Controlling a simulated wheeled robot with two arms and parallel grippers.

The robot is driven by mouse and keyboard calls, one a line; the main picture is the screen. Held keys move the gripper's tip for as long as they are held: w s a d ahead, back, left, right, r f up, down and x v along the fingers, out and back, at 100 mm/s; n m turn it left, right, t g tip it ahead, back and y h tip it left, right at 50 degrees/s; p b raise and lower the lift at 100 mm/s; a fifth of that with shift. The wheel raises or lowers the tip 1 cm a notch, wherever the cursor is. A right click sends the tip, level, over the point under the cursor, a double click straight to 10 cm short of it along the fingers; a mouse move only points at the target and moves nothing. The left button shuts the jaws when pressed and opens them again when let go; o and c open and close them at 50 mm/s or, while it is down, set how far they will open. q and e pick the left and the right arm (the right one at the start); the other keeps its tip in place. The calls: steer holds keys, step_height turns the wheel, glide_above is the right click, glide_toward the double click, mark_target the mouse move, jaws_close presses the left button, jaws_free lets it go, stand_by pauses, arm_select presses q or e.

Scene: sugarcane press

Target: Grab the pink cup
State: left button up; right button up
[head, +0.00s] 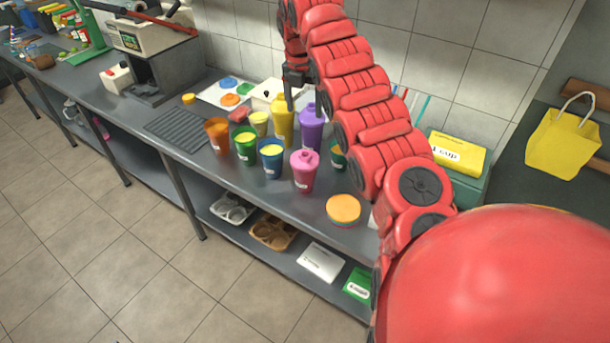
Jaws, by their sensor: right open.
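The pink cup (304,172) stands upright on the grey counter, at the front of a group of coloured cups. It has a lid of the same pink and a small white label. My right gripper (291,100) points down above the back of the group, close to the yellow and purple cups and behind the pink cup. It is open, and it is apart from the pink cup. Its fingertips are small and partly lost among the cups. My left gripper is not in view.
A purple cup (311,130) stands just behind the pink one, with a yellow cup (282,125) beside it. Blue (271,160), green (245,146) and orange (217,136) cups stand to the left. Round orange lids (343,209) lie to the right. A shelf with trays runs below.

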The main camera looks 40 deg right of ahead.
steer(key=p, duration=0.4)
glide_above(305, 150)
steer(key=s+a, duration=0.2)
step_height(305, 150, down, 12)
steer(key=shift+w+d+f+p, duration=0.15)
steer(key=shift+f+p, duration=0.5)
steer(key=shift+f, duration=0.65)
steer(key=shift+d+f+p, duration=0.25)
steer(key=shift+f+p, duration=0.35)
steer(key=shift+f, duration=0.7)
jaws_close()
